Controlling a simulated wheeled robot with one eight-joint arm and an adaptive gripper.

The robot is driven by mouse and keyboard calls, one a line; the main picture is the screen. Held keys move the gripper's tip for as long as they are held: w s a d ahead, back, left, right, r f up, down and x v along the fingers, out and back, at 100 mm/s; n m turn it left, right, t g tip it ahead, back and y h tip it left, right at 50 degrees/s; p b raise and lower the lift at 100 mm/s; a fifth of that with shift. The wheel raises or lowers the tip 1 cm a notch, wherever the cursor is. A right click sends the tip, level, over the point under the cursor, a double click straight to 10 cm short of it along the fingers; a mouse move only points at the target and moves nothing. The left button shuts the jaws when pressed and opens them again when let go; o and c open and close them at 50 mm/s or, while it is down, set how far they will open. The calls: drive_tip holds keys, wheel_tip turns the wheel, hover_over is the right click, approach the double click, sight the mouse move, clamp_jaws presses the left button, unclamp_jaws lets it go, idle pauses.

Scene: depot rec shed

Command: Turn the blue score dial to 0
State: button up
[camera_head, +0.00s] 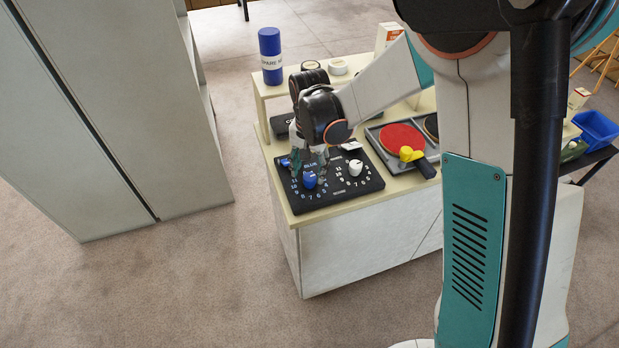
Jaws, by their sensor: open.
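The black scoreboard (335,196) lies flat on the cream cabinet top. A white dial (355,167) is on the right half. My gripper (309,168) points down over the blue half, its fingers open and close to the blue dial. I cannot tell if they touch it. The gripper and wrist hide the upper part of the blue ring, and the dial's pointer is too small to read.
A blue cylinder (270,54) stands on the raised back shelf. A tall grey cabinet (120,110) stands left, with open floor between.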

sight(310, 181)
drive_tip(key=shift+f+b, duration=0.3)
drive_tip(key=shift+f, duration=1.1)
drive_tip(key=c, duration=1.1)
